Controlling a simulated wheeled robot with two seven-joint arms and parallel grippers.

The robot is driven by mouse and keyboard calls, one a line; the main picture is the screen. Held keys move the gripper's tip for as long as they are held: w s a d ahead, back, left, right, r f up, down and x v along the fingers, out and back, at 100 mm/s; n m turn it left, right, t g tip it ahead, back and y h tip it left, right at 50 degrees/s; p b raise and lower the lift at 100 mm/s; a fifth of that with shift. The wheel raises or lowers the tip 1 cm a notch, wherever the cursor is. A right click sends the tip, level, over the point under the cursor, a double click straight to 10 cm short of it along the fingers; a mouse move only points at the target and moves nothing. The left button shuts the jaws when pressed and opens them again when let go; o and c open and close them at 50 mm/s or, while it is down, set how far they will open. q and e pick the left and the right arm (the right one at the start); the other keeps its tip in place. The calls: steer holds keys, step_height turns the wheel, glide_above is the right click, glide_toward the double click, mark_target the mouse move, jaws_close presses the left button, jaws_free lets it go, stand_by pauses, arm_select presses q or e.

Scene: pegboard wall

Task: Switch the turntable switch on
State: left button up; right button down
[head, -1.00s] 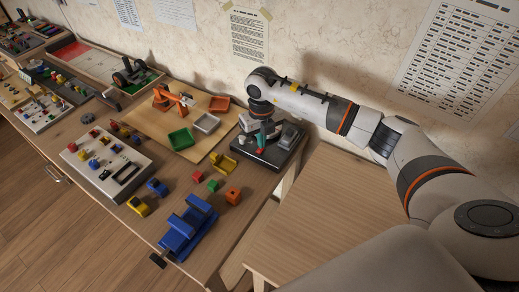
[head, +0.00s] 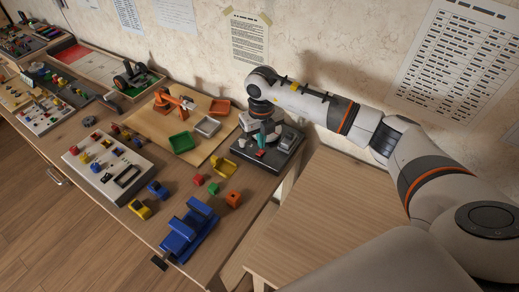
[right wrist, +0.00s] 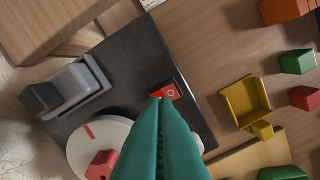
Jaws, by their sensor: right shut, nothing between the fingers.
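The turntable is a black base (right wrist: 125,60) with a white round disc (right wrist: 85,145) that carries a red mark and a red block. It also shows in the head view (head: 280,160), near the table's right end. The red switch (right wrist: 168,89), with a pale ring on it, sits near the base's edge; in the head view it is a small red patch (head: 260,153). My right gripper (right wrist: 159,98) is shut and empty, its teal fingertips right at the switch and covering part of it. Contact cannot be told. My left gripper is not in view.
A grey block-like part (right wrist: 78,88) stands on the base. A yellow holder (head: 224,165), red and green cubes and an orange cube (head: 233,197) lie nearby. A blue fixture (head: 188,228) is at the front edge. The wall is close behind.

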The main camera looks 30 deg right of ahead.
mark_target(261, 152)
step_height(261, 152, up, 5)
steer(key=p, duration=0.2)
steer(key=shift+f+p, duration=0.1)
steer(key=shift+p, duration=0.3)
stand_by(0.3)
